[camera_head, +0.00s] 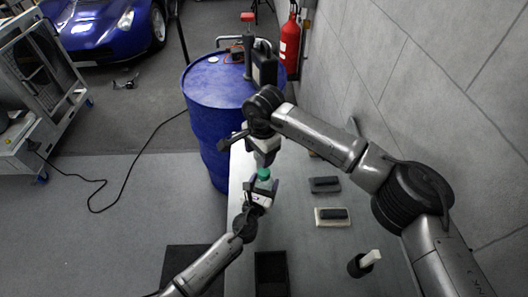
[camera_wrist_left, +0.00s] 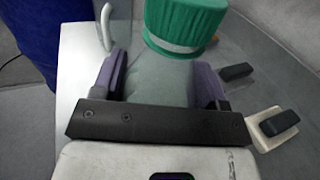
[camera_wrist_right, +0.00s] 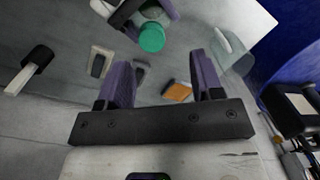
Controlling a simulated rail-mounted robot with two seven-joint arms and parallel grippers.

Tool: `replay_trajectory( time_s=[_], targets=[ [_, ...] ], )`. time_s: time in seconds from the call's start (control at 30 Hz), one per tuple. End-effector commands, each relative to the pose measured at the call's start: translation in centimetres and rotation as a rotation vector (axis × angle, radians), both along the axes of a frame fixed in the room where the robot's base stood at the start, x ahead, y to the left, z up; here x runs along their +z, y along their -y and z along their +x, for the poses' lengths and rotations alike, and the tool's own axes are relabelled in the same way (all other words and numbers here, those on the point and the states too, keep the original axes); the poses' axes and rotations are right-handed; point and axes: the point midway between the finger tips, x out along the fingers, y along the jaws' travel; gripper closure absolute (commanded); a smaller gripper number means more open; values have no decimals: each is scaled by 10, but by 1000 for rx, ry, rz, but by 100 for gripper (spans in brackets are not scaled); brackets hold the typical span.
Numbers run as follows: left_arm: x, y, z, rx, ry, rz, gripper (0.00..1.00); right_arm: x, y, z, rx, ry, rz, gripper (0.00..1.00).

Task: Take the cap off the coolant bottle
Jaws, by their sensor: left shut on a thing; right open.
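The coolant bottle is pale and translucent with a ribbed green cap. In the left wrist view the bottle body (camera_wrist_left: 163,80) stands between the purple fingers of my left gripper (camera_wrist_left: 160,85), which is shut on it. The green cap (camera_wrist_left: 185,22) is on its top, clear of those fingers. The cap also shows in the head view (camera_head: 264,173) and in the right wrist view (camera_wrist_right: 152,38). My right gripper (camera_wrist_right: 162,80) is open and empty. In the head view it hangs just above the cap (camera_head: 264,162), pointing down, apart from it as the right wrist view shows.
The grey bench (camera_head: 300,240) carries a dark block (camera_head: 324,184), a pale-based block (camera_head: 331,215), a black-and-white tool (camera_head: 365,262) and a black tray (camera_head: 271,275). An orange pad (camera_wrist_right: 177,92) and a clear container (camera_wrist_right: 229,48) show too. A blue drum (camera_head: 215,95) stands behind; the wall is at right.

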Motion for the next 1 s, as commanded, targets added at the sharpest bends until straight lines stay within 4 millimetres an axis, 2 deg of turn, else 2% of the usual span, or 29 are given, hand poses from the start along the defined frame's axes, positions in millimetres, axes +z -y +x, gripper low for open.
replay_trajectory(
  time_s=[0.6,0.8,1.0],
  targets=[
    [0,0,0,0,-1,0,100,1,10,-1,-1213,-55,-49,40],
    [0,0,0,0,0,0,100,1,12,-1,-1531,-66,-53,40],
    [0,0,0,0,0,0,100,1,12,-2,-1738,-74,-50,40]
  ],
)
